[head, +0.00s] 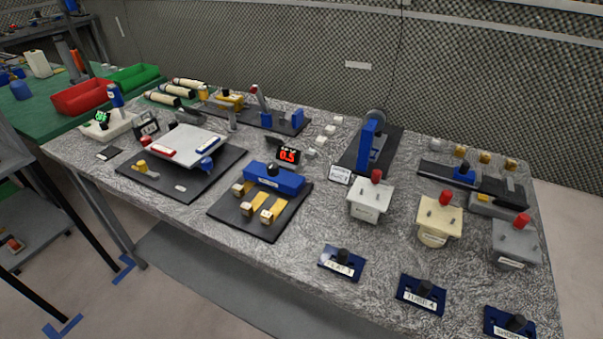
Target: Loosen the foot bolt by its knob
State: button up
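No part is clearly labelled as the foot bolt, so I cannot tell which knob is its own. Dark knobs stand on several fixtures. One is on the blue block (288,184) of a black baseplate with yellow strips. Others top three small dark-blue plates along the front edge: a left one (353,272), a middle one (408,301) and a right one (494,327). Whether any knob is loose or tight does not show. My gripper is not in view.
The grey speckled table (320,225) is crowded. Three boxes with red knobs, white (370,205), cream (435,230) and grey (515,245), stand right of centre. A raised grey plate (190,143) is at left. Red (83,97) and green (135,76) bins sit on a green bench.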

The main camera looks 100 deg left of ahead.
aim_at(273, 168)
jog(key=u, duration=2.5)
